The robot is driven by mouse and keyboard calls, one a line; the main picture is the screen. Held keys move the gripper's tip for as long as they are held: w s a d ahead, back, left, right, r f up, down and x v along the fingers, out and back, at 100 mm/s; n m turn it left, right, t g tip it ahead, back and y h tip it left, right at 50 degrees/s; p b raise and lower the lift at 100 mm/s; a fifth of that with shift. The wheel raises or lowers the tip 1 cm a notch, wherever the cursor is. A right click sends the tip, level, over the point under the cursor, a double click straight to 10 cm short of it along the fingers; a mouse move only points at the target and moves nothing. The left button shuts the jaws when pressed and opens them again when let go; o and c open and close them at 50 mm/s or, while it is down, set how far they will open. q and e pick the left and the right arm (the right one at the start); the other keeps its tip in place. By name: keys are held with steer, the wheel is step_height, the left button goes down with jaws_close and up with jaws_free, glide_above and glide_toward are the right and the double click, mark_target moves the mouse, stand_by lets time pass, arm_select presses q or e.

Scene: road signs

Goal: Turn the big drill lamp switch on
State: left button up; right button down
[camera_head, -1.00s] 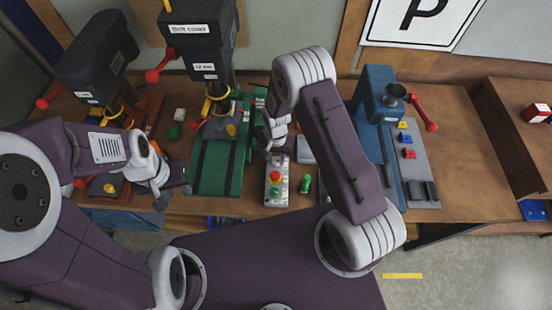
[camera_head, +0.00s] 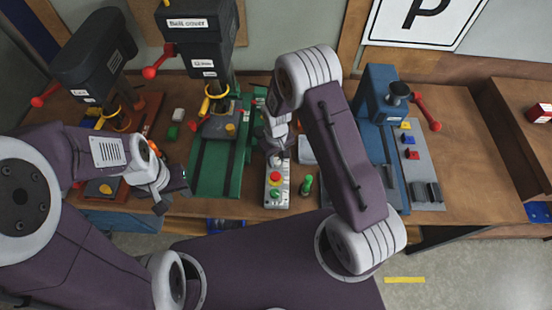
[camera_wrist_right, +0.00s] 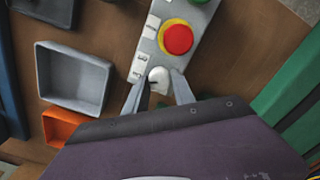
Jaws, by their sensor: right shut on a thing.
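The big drill (camera_head: 203,40) with a "belt cover" label stands at the back over a green base (camera_head: 208,165). A grey control box (camera_head: 273,198) lies in front of my right arm. It has a red button (camera_wrist_right: 178,38) on a yellow ring, a green button (camera_head: 275,195) and a small white switch knob (camera_wrist_right: 159,74). My right gripper (camera_wrist_right: 159,86) is shut on the white knob at the box's end; its fingers sit on either side. In the head view the right gripper (camera_head: 278,150) partly hides that end. My left gripper (camera_head: 172,193) hangs at the left, away from the box; its jaw gap is unclear.
A smaller black drill (camera_head: 95,55) stands at the left and a blue machine (camera_head: 375,90) at the right. A green figure-like piece (camera_head: 307,184) lies beside the control box. A grey tray (camera_wrist_right: 75,78) and an orange bin (camera_wrist_right: 62,127) are near my right gripper.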

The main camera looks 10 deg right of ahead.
mark_target(276, 161)
steer(key=shift+w+r+n, duration=0.1)
steer(key=shift+n, duration=0.3)
steer(key=c, duration=1.1)
jaws_free()
steer(key=shift+o, duration=0.2)
steer(key=shift+r, duration=0.45)
step_height(276, 161, up, 8)
steer(key=b, duration=0.2)
